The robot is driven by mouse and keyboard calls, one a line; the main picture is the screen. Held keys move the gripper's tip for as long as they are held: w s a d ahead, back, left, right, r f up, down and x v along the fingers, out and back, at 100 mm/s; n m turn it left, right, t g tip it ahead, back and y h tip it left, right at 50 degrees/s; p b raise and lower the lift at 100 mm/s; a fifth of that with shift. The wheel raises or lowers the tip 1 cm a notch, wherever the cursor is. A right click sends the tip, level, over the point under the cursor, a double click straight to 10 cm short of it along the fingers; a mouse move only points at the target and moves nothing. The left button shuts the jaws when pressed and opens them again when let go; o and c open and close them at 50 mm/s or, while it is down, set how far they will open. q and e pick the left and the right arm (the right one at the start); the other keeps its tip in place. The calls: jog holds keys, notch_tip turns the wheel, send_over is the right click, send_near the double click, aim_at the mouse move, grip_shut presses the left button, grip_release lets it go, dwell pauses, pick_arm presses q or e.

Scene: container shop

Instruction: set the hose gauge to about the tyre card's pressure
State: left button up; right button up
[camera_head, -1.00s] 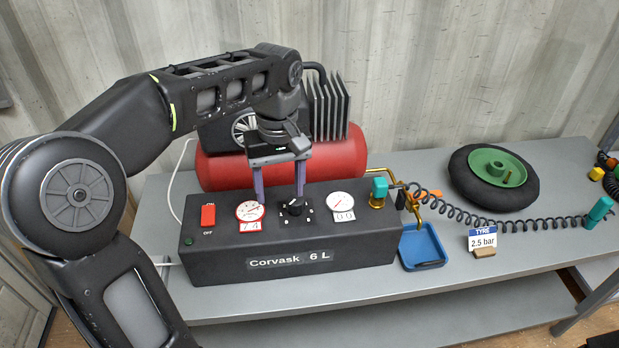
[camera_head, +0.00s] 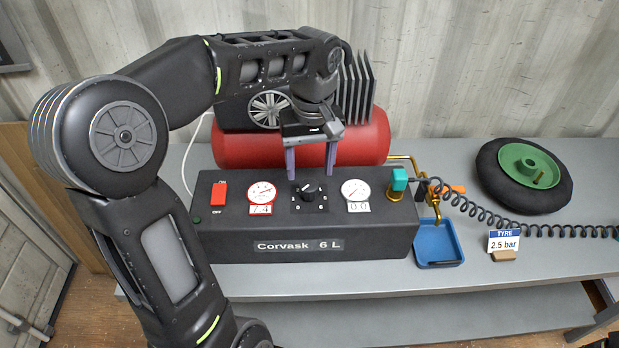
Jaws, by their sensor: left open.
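The black compressor box (camera_head: 300,226), marked "Corvask 6 L", stands on the bench. On its top are a red switch (camera_head: 218,195), a red-rimmed gauge (camera_head: 262,194) that appears to read 7.4, a black knob (camera_head: 308,193), and a white hose gauge (camera_head: 356,194) reading 0.0. The tyre card (camera_head: 503,241) reads "2.5 bar" and stands at the right. My left gripper (camera_head: 311,172) is open, its two purple fingers pointing down just behind and above the knob; whether they touch anything is unclear.
A red tank (camera_head: 365,145) lies behind the box. A teal fitting (camera_head: 399,179) with a coiled hose (camera_head: 480,215) is at its right end. A blue tray (camera_head: 437,243) and a tyre with green hub (camera_head: 522,175) sit on the grey bench (camera_head: 340,282).

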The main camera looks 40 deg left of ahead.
aim_at(309, 184)
pick_arm(q)
jog(key=shift+f, duration=2.3)
jog(key=shift+c, duration=0.3)
grip_shut()
